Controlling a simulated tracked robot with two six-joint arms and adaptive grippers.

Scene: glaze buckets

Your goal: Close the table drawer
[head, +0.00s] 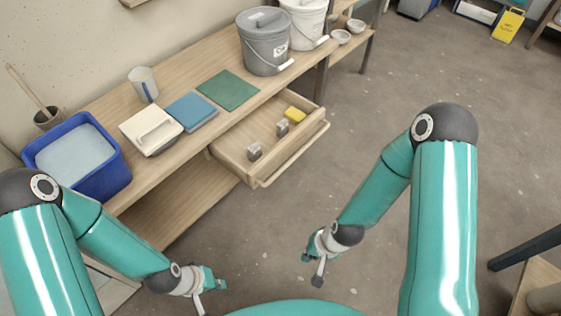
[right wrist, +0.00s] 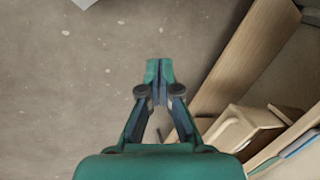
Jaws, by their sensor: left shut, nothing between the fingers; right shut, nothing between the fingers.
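The wooden table drawer (head: 237,157) is pulled out from under the table (head: 172,165) in the head view. Its front with a long bar handle (head: 293,155) faces the open floor. Inside lie a yellow block (head: 295,114) and two small grey metal items (head: 254,151). My left gripper (head: 212,290) is shut and empty, low at the bottom left, apart from the drawer. My right gripper (head: 312,270) is shut and empty above the floor, in front of the drawer and not touching it. Its closed fingers also show in the right wrist view (right wrist: 159,72).
On the tabletop stand a blue bin (head: 112,185), a white boxy item (head: 150,130), a blue book (head: 191,112), a green mat (head: 228,90), a cup (head: 144,84) and a grey bucket (head: 265,45). The floor (head: 350,120) right of the drawer is clear.

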